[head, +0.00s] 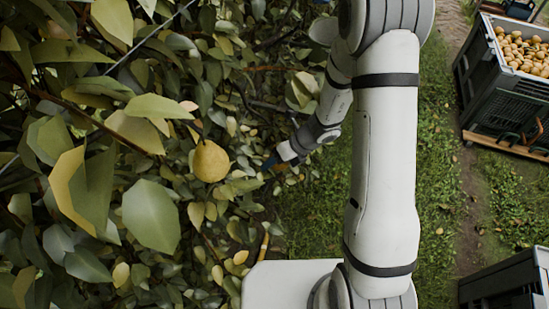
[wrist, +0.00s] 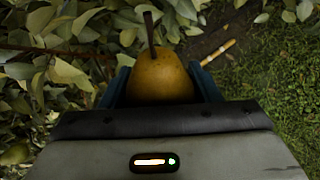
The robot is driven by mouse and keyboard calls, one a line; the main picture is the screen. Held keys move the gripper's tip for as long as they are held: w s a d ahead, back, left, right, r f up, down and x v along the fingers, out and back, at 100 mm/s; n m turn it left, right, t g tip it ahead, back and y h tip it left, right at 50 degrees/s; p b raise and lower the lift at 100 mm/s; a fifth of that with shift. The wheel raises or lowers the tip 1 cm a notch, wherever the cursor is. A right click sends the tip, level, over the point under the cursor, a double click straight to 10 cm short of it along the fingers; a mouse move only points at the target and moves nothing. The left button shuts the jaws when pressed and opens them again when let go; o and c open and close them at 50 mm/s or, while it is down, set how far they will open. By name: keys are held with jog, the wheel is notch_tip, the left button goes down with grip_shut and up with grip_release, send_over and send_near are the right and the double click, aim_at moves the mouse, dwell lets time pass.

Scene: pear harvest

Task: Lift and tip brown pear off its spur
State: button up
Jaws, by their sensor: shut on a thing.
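A brown-yellow pear (wrist: 160,76) sits between the two blue fingers of my gripper (wrist: 162,88) in the wrist view. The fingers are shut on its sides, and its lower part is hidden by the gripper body. Its dark stem (wrist: 150,30) points up; I cannot tell whether its tip joins a spur. In the head view my gripper (head: 271,162) is small and reaches left to the edge of the foliage, with the held pear not clearly visible there.
Another yellow pear (head: 210,161) hangs among the leaves left of my gripper. Dense leaves (head: 150,215) and thin branches fill the left side. A dark crate (head: 490,95) holding many pears stands at the upper right, and another (head: 505,285) at the lower right. Grass (head: 310,205) lies between.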

jog(key=shift+s+d+f, duration=0.1)
jog(key=shift+s+d, duration=0.05)
jog(key=shift+s, duration=0.4)
jog(key=shift+f+b, duration=0.15)
jog(key=shift+b, duration=0.6)
jog(key=shift+s+f+b, duration=0.1)
jog(key=shift+s+b, duration=0.05)
jog(key=shift+b, duration=0.4)
jog(key=s+t+b, duration=0.1)
jog(key=b, duration=0.4)
jog(key=s+d+n+t+y+b, duration=0.1)
jog(key=b, duration=0.4)
jog(key=s+t+b, duration=0.2)
jog(key=b, duration=0.3)
jog(key=shift+d+n+y+b, duration=0.15)
jog(key=shift+n+y+b, duration=0.15)
jog(key=shift+b, duration=0.1)
jog(key=shift+s+t+b, duration=0.15)
jog(key=shift+t+b, duration=0.15)
jog(key=shift+b, duration=0.95)
jog(key=b, duration=0.3)
jog(key=shift+s+d, duration=0.1)
jog(key=shift+s, duration=0.2)
